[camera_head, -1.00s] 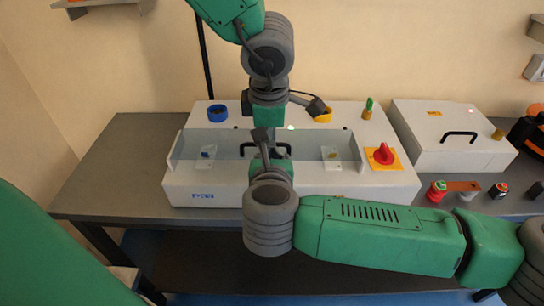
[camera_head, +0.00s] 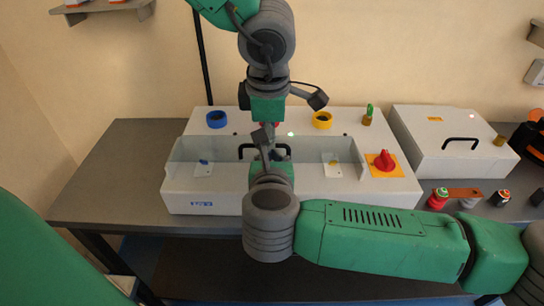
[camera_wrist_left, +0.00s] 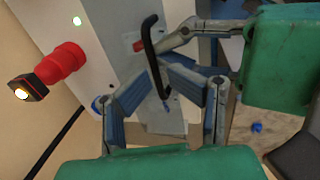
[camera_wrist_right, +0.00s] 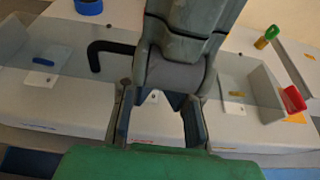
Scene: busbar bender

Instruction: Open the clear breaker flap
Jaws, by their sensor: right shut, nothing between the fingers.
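The clear flap (camera_head: 220,152) spans the front of the white bender box (camera_head: 325,198). My right gripper (camera_head: 263,142) is shut and empty at the flap's middle, in front of the handle. The flap's exact tilt is unclear.
A blue ring (camera_head: 216,119) and a yellow ring (camera_head: 322,120) sit on the box top. A red knob (camera_head: 384,160) stands at its right. A second white box (camera_head: 440,145) and several buttons lie farther right. The table's left end (camera_head: 110,180) is clear.

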